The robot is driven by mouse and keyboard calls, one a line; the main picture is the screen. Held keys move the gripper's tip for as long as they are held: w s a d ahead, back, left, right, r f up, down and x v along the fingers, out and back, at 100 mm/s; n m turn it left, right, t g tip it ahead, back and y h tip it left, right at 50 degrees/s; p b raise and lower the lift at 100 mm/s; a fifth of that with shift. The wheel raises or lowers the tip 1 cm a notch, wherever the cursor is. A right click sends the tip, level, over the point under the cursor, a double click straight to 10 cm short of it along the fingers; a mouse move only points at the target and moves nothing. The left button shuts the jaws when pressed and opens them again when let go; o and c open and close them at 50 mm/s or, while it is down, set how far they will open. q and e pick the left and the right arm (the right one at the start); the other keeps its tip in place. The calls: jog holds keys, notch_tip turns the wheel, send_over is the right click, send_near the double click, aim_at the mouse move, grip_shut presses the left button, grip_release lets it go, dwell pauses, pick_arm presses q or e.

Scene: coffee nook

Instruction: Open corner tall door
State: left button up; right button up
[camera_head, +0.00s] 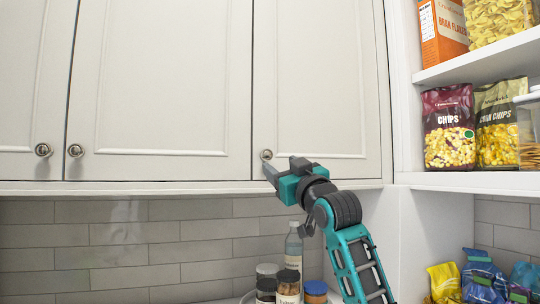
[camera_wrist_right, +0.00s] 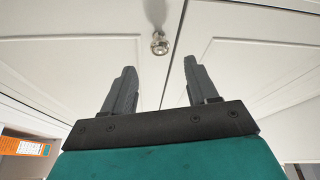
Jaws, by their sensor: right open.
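The rightmost white cabinet door (camera_head: 318,80) is shut flush in the cabinet front in the head view. Its round metal knob (camera_head: 266,155) sits at its lower left corner. My right gripper (camera_head: 268,166) is right at this knob, its fingers partly hidden by its own body. In the right wrist view the knob (camera_wrist_right: 159,43) lies beyond and between the two open fingertips of the right gripper (camera_wrist_right: 160,75), with no finger visibly touching it. My left gripper is not in view.
Two more shut doors with knobs (camera_head: 75,150) (camera_head: 43,150) are to the left. Open shelves (camera_head: 480,182) at the right hold chip bags (camera_head: 449,127) and a cereal box (camera_head: 443,32). Bottles and jars (camera_head: 288,282) stand below the cabinet beside my right arm.

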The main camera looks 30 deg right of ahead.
aim_at(268, 156)
jog(key=p+x, duration=0.1)
jog(key=x, duration=0.5)
jog(key=shift+w+r, duration=0.1)
jog(key=shift+w, duration=0.3)
jog(key=c, duration=0.9)
grip_shut()
